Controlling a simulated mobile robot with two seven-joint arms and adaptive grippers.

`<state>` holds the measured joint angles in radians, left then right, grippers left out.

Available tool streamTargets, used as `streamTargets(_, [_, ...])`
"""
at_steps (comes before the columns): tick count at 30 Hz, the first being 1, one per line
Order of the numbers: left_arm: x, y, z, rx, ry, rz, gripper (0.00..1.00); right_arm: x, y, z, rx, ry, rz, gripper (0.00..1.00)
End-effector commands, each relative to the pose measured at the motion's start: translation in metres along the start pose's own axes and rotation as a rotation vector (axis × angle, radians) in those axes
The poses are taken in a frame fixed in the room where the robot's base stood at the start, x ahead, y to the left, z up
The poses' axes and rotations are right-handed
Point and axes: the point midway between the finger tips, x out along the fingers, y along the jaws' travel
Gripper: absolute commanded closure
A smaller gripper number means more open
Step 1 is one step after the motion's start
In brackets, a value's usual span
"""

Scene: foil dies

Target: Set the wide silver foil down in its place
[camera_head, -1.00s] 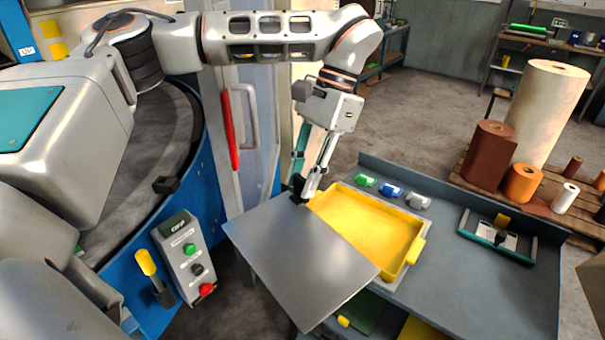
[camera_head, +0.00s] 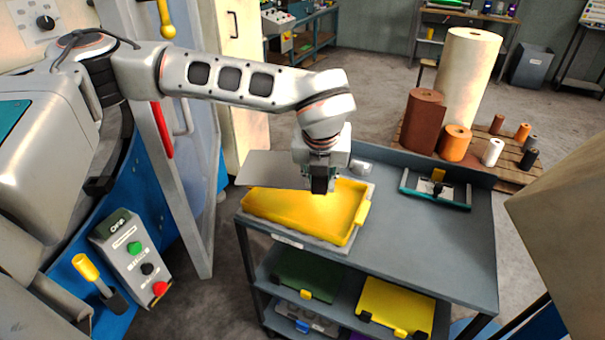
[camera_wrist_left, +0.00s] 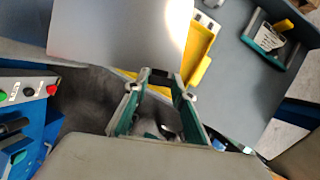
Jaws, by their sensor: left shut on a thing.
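The wide silver foil (camera_head: 268,170) is a flat grey sheet. My left gripper (camera_head: 320,186) is shut on one edge of it and holds it out to the left, seemingly above the rear left part of the yellow tray (camera_head: 357,232). In the wrist view the foil (camera_wrist_left: 115,35) fills the upper left, with my left gripper's fingertips (camera_wrist_left: 160,76) at its edge. The tray (camera_wrist_left: 203,45) shows beyond the foil there. The gap between foil and tray is hard to judge. My wrist hides part of the foil and tray. My right gripper is not in view.
The control box (camera_head: 135,260) is at left. The cart's right side has free room.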

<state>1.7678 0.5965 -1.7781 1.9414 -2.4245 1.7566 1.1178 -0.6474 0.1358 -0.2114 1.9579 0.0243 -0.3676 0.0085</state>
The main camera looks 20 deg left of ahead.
Motion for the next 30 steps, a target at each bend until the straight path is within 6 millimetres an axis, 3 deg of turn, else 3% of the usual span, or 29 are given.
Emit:
streamTargets(3, [0.003,-0.01,-0.001,0.153,-0.004,-0.071,1.0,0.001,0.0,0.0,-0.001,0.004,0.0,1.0])
streamTargets(9, [0.002,-0.018,-0.001,0.276,-0.007,-0.125,1.0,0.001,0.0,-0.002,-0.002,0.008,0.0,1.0])
streamTargets(22, [0.003,-0.018,-0.001,0.289,-0.008,-0.13,1.0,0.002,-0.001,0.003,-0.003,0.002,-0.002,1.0])
streamTargets(30, [0.009,-0.018,-0.006,0.29,-0.013,-0.129,1.0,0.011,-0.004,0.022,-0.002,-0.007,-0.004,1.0])
